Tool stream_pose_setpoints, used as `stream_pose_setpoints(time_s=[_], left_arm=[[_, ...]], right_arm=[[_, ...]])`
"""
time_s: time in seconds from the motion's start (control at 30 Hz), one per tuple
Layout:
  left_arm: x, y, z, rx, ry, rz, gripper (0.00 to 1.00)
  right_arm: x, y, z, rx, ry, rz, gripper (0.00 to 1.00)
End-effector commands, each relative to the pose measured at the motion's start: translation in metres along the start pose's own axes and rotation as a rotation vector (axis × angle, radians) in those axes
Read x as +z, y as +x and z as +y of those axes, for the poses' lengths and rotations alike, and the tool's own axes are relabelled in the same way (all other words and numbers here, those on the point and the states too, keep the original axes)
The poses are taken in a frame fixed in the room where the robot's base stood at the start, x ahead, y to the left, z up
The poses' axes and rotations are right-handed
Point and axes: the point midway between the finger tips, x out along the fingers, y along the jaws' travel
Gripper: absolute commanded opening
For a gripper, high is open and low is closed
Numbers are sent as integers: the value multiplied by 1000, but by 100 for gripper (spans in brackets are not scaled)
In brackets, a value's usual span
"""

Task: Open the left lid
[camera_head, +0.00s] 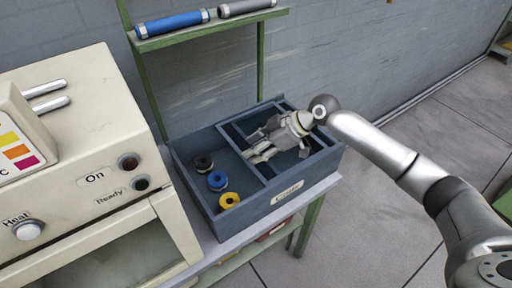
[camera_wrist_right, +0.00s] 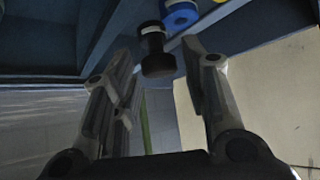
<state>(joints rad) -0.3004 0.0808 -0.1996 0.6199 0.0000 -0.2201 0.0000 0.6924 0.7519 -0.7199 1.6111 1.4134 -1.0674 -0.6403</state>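A cream machine (camera_head: 80,100) stands at the left of the head view, with a "Heat" knob (camera_head: 28,231), an "On" light and a "Ready" light. I cannot tell which part is the left lid. My right gripper (camera_head: 258,152) is over the right compartments of the blue crate (camera_head: 262,210), its fingers pointing left. It is open; the wrist view shows the two fingers apart (camera_wrist_right: 159,55). A black spool (camera_wrist_right: 154,50) appears beyond the gap between them. My left gripper is not in view.
The crate's left compartment holds black (camera_head: 203,163), blue (camera_head: 217,181) and yellow (camera_head: 229,200) spools. A green-framed shelf (camera_head: 205,28) behind carries a blue roll and a grey roll. A grey wall is close behind; clear floor lies at the right.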

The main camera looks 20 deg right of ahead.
Motion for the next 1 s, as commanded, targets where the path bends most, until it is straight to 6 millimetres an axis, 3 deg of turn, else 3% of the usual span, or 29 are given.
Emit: stream_pose_setpoints(time_s=[0.43, 0.8, 1.0], left_arm=[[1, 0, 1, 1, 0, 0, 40], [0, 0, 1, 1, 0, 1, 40], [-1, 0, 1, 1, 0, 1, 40]], right_arm=[[0, -9, 0, 0, 0, 0, 47], [1, -83, 1, 3, 1, -1, 47], [0, -111, 0, 0, 1, -1, 47]])
